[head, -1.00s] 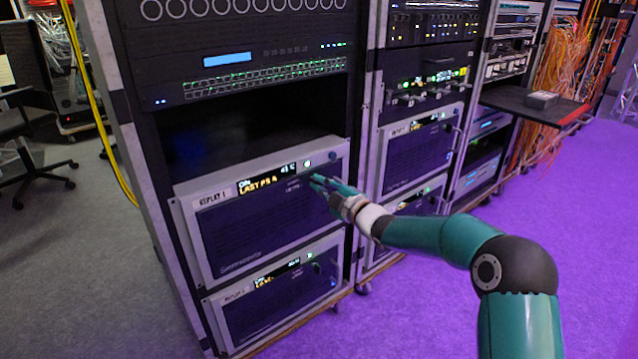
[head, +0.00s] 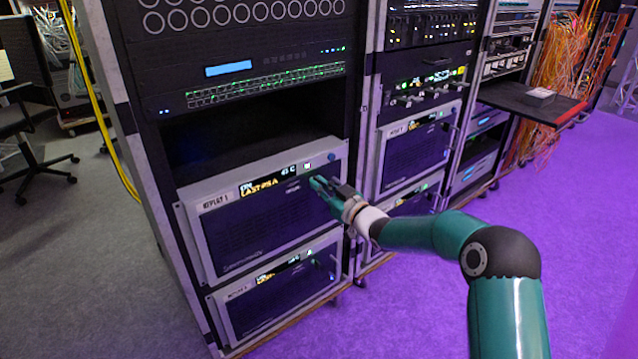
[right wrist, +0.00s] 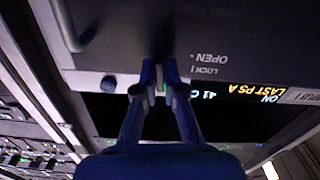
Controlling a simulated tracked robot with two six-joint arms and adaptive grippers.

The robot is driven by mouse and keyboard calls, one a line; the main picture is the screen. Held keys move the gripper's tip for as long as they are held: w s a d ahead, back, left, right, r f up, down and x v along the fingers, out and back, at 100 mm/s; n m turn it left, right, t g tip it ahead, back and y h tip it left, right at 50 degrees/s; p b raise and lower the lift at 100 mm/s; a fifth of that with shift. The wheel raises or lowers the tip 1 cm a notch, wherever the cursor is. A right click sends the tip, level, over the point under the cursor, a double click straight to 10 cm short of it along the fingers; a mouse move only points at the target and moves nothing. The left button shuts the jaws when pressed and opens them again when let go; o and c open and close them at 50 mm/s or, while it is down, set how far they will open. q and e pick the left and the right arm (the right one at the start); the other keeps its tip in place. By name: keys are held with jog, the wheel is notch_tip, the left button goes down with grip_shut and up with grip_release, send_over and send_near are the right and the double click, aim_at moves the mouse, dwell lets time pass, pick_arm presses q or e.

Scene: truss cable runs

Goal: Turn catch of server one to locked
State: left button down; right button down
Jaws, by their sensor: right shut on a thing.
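Server one is the grey-framed unit marked REPLAY 1 (head: 262,222), in the left rack, with a lit display (head: 268,184) along its top edge. My right gripper (head: 318,184) is at the right part of its front, below the display. In the right wrist view the right gripper (right wrist: 161,76) is shut on the catch, which is mostly hidden between the fingers. The printed words OPEN (right wrist: 208,57) and LOCK (right wrist: 203,71) appear upside down beside the fingers. Which way the catch points cannot be told. My left gripper is not in view.
A blue round button (head: 331,157) sits at the server's top right corner, close to the fingers. A similar unit (head: 280,290) is below. A second rack (head: 415,150) stands to the right. Purple floor (head: 590,230) is clear at right.

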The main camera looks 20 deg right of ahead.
jog(key=shift+f+m, duration=0.45)
jog(key=shift+m, duration=0.15)
jog(key=shift+s+a, duration=0.1)
jog(key=c, duration=1.4)
grip_release()
jog(key=shift+c, duration=0.2)
jog(key=shift+o, duration=0.9)
jog(key=shift+r, duration=0.2)
jog(key=v, duration=1.2)
